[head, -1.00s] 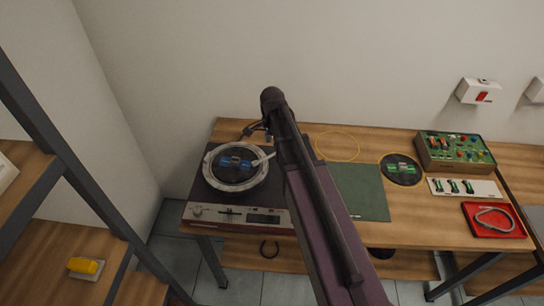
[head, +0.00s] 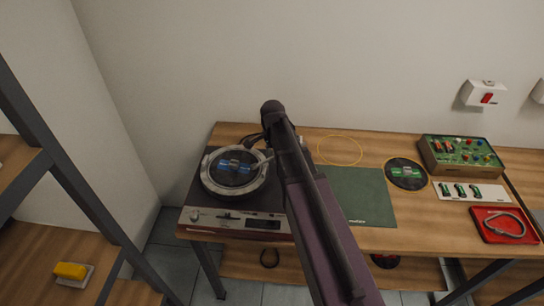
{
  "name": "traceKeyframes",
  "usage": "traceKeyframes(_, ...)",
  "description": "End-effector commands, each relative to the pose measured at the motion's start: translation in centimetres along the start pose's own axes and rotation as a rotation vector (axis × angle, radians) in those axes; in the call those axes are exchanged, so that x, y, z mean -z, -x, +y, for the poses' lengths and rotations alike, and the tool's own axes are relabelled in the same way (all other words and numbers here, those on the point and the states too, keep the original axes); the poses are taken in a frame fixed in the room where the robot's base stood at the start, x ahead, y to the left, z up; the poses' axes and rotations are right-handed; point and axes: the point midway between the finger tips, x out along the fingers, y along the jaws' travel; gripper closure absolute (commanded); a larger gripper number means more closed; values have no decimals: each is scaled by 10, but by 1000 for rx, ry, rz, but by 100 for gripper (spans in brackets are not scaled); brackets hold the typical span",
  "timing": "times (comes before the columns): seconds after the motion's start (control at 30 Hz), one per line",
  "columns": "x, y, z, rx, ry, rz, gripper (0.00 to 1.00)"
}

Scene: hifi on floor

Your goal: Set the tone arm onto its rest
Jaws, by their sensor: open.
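The turntable (head: 208,215) stands at the left end of the wooden bench. It has a dark top, a silver-rimmed platter (head: 204,177) with a dark record and blue label, and a reddish front panel with controls. The pale tone arm (head: 265,161) shows as a short bar at the platter's right edge; the rest of it and its rest are hidden behind my arm. My gripper (head: 255,141) is small, dark and partly hidden, near the platter's upper right edge. It is open, and I see nothing held in it. I cannot tell whether it touches the tone arm.
A green mat (head: 358,196), a yellow ring (head: 340,151), and a dark disc (head: 405,173) lie to the right. Further right are a green control box (head: 461,155), a white switch strip (head: 470,189) and a red tray (head: 490,234). A shelf frame (head: 72,178) stands at left.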

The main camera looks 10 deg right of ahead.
Motion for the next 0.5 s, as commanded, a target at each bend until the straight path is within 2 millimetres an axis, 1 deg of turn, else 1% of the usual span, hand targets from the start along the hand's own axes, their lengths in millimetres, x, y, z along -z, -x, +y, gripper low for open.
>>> traceKeyframes(0.17,0,0,0,0,0,0,47)
traceKeyframes(0.2,0,0,0,0,0,0,53)
traceKeyframes(0.27,0,0,0,0,-1,0,71)
traceKeyframes(0.3,0,0,0,0,-1,0,83)
traceKeyframes(0.37,0,0,0,0,-1,0,100)
traceKeyframes(0.5,1,0,0,0,-1,0,100)
